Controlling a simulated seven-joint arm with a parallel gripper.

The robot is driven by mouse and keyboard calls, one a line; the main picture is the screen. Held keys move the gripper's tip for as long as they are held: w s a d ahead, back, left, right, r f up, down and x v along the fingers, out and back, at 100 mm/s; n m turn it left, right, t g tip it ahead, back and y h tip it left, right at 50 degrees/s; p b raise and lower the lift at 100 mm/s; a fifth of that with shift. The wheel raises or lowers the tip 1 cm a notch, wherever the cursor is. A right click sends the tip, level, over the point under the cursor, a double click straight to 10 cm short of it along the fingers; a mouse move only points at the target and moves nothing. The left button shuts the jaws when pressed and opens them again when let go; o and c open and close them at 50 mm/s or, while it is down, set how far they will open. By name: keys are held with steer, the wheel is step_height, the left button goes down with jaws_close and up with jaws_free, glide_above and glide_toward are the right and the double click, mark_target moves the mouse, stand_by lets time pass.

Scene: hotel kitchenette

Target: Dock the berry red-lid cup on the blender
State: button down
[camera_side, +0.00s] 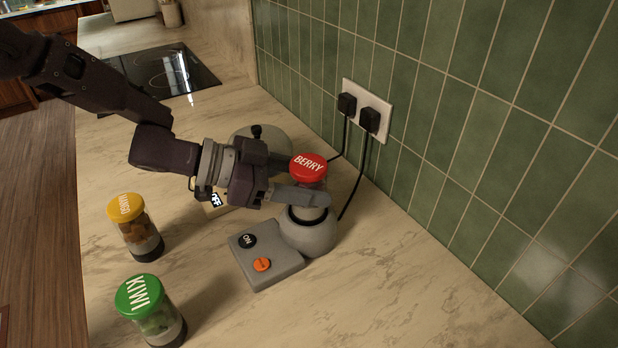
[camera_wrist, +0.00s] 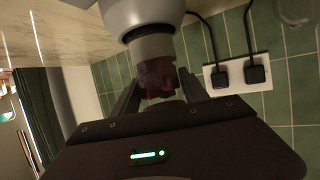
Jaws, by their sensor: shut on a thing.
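The berry cup (camera_side: 309,168) has a red lid marked BERRY and stands upright, lid up, at the front blender (camera_side: 310,237). My gripper (camera_side: 303,196) is shut on the cup's body from the left, and one finger hides part of it. In the wrist view the cup (camera_wrist: 158,74) sits between both fingers, and its grey end meets the blender's round top (camera_wrist: 140,12). The cup's lower end is at the dark ring of the blender; I cannot tell whether it is fully seated.
The front blender's grey foot has a black ON disc (camera_side: 247,241) and an orange knob (camera_side: 262,264). Another blender (camera_side: 262,146) with an OFF label is partly behind my gripper. A yellow-lid cup (camera_side: 137,227) and a green-lid kiwi cup (camera_side: 151,310) stand left. Outlets (camera_side: 367,110) are on the tiled wall.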

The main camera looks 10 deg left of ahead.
steer(key=c, duration=0.9)
jaws_free()
steer(key=shift+o, duration=0.2)
steer(key=v, duration=1.1)
